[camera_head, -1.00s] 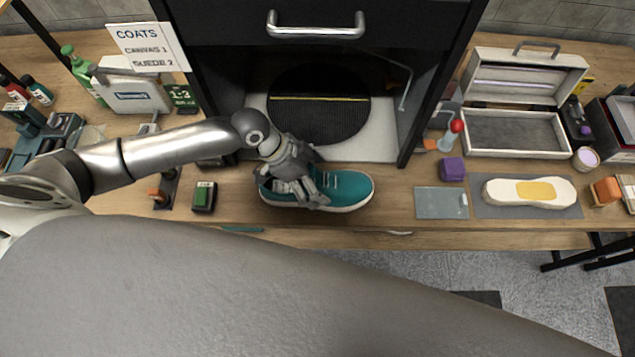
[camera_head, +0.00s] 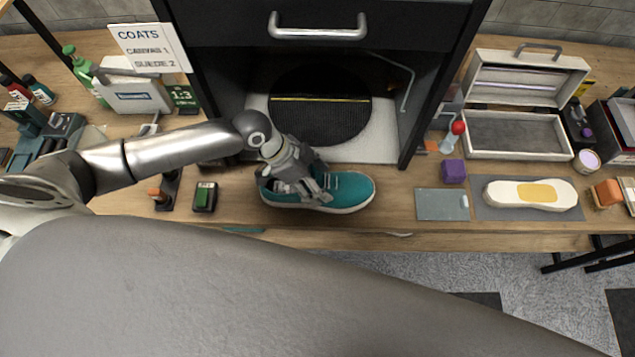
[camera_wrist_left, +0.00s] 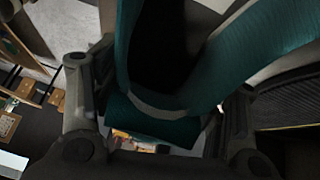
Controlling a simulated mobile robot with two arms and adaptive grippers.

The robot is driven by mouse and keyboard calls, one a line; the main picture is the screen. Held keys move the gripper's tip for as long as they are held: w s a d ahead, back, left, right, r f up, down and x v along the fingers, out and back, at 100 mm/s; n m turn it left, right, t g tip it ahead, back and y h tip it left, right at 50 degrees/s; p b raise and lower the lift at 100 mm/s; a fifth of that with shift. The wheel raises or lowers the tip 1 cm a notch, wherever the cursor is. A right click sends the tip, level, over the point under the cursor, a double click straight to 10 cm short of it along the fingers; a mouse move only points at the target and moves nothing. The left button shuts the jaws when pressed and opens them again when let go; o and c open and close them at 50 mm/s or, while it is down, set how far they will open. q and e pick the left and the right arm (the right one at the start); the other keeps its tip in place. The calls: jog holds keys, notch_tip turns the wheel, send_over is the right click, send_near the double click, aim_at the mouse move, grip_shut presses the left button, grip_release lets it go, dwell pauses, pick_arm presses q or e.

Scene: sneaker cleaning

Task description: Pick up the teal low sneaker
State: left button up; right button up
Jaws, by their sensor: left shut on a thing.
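The teal low sneaker (camera_head: 347,188) with a white sole sits near the front edge of the wooden bench, its toe to the right in the head view. My left gripper (camera_head: 318,194) comes over it from the left and is shut on it near its middle and heel. In the left wrist view the teal upper and dark shoe opening (camera_wrist_left: 150,118) fill the space between the two fingers. Whether the sole touches the bench is hard to tell. My right gripper is not in view.
Behind the sneaker is a black cabinet with a round dark turntable (camera_head: 320,110). A glass plate (camera_head: 440,204), a purple block (camera_head: 453,171) and a white sole-shaped piece (camera_head: 506,193) lie to the right.

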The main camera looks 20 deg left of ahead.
pick_arm(q)
jog(key=shift+r, duration=0.1)
jog(key=shift+w+r+b, duration=0.1)
jog(key=shift+r+b, duration=0.4)
jog(key=shift+r, duration=0.05)
jog(key=s+a+r, duration=0.1)
jog(key=r, duration=0.1)
jog(key=s+a+r+b, duration=0.1)
jog(key=r, duration=0.2)
jog(key=s+a+r+b, duration=0.1)
jog(key=s+r, duration=0.1)
jog(key=shift+s+a+r, duration=0.1)
jog(key=shift+a+r, duration=0.25)
jog(key=shift+r, duration=0.05)
jog(key=s+a+r+b, duration=0.2)
jog(key=s+a+r, duration=0.2)
jog(key=s+a, duration=0.1)
jog(key=shift+s+a, duration=0.2)
jog(key=shift+s, duration=0.6)
